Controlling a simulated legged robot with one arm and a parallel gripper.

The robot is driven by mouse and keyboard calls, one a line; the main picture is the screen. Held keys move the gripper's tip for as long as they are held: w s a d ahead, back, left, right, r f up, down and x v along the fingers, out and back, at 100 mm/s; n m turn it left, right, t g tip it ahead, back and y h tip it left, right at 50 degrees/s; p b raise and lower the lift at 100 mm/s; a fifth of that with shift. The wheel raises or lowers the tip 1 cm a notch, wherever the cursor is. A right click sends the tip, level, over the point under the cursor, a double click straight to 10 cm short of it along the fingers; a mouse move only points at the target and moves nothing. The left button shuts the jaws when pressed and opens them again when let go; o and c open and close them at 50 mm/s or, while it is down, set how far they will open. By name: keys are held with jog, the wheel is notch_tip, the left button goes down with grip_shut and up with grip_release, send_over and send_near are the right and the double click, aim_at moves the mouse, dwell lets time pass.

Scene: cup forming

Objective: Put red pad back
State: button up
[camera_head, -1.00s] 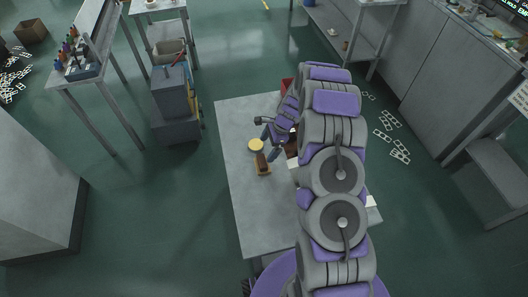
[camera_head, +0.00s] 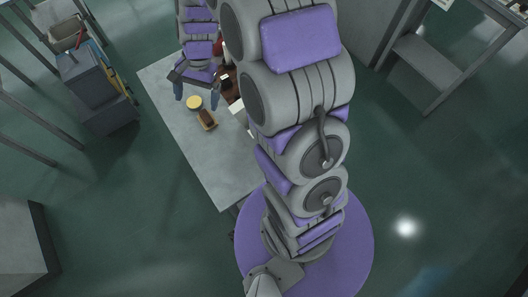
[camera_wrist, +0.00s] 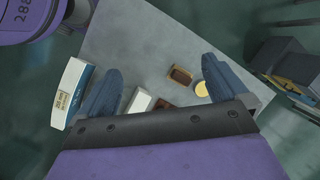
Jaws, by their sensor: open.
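No clearly red pad stands out. A brown block in a tan holder (camera_head: 207,119) lies on the grey table, and it also shows in the wrist view (camera_wrist: 181,76). A dark reddish-brown thing (camera_head: 229,84) lies partly hidden beside my arm in the head view; I cannot tell whether it is the pad. A second brown piece (camera_wrist: 164,104) is partly hidden behind my gripper's palm. My gripper (camera_head: 197,96) is open, its two fingers spread above the table with nothing between them. The fingers also show in the wrist view (camera_wrist: 160,69).
A yellow round disc (camera_head: 194,102) lies near the brown block. A white block (camera_wrist: 139,101) and a white-and-blue box (camera_wrist: 72,92) are at the wrist view's left. The grey table (camera_head: 190,150) is bare toward its near left side. A grey cabinet (camera_head: 91,85) stands left.

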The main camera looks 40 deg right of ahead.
jog(key=s+r+n+h, duration=0.1)
jog(key=s+r+n, duration=0.2)
jog(key=s, duration=0.6)
jog(key=s+d+r+n+h, duration=0.1)
jog(key=s+r+n, duration=0.2)
jog(key=s, duration=0.7)
jog(key=s+d+r+n+h, duration=0.1)
jog(key=s+r+n, duration=0.2)
jog(key=s, duration=0.7)
jog(key=shift+s+d+r+n+g, duration=0.2)
jog(key=shift+r+n+g, duration=0.15)
jog(key=shift+r, duration=0.4)
jog(key=shift+w, duration=0.1)
jog(key=shift+f+b, duration=0.75)
jog(key=shift+f, duration=0.05)
